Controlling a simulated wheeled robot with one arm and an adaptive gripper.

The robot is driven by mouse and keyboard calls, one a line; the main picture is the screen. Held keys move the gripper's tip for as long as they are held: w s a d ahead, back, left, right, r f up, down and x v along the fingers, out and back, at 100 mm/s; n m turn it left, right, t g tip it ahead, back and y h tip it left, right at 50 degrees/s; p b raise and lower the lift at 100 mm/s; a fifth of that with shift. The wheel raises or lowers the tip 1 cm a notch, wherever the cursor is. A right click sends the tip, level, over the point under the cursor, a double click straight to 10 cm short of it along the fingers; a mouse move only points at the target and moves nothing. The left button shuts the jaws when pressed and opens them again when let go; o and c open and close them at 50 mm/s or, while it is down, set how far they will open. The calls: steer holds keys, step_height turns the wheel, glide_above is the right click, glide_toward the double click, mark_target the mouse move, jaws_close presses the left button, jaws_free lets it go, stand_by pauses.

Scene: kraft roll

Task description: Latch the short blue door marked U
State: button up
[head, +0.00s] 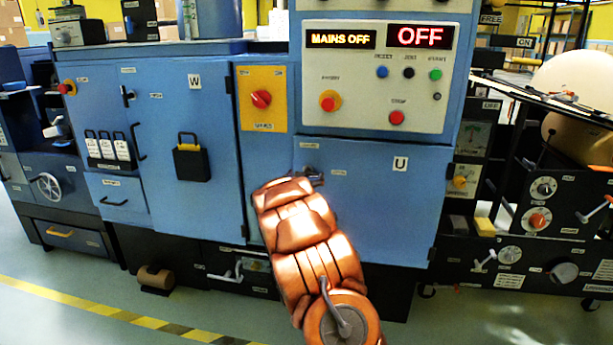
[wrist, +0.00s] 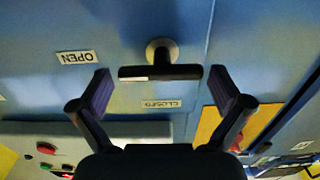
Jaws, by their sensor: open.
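The short blue door marked U (head: 370,215) is at the middle right of the head view, below the mains panel, and looks flush with the cabinet. Its black latch handle (wrist: 165,72) is a bar on a round stem in the wrist view. The bar lies across the picture, its pale-marked end to the left, on the side of the OPEN label (wrist: 76,57). The CLOSED label (wrist: 161,104) is below the bar. My gripper (wrist: 161,85) is open, one finger beyond each end of the bar, with visible gaps. In the head view my arm largely hides the handle area.
The tall blue door marked W (head: 185,110), with a black and yellow padlock-like piece (head: 191,160), stands left. A yellow panel with a red knob (head: 261,98) sits between the doors. Above door U is the button panel (head: 385,85), reading MAINS OFF. A black machine (head: 535,220) stands right.

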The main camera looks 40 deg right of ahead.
steer(key=shift+w+d, duration=0.35)
steer(key=shift+d, duration=0.15)
steer(key=shift+c, duration=0.4)
steer(key=c, duration=0.8)
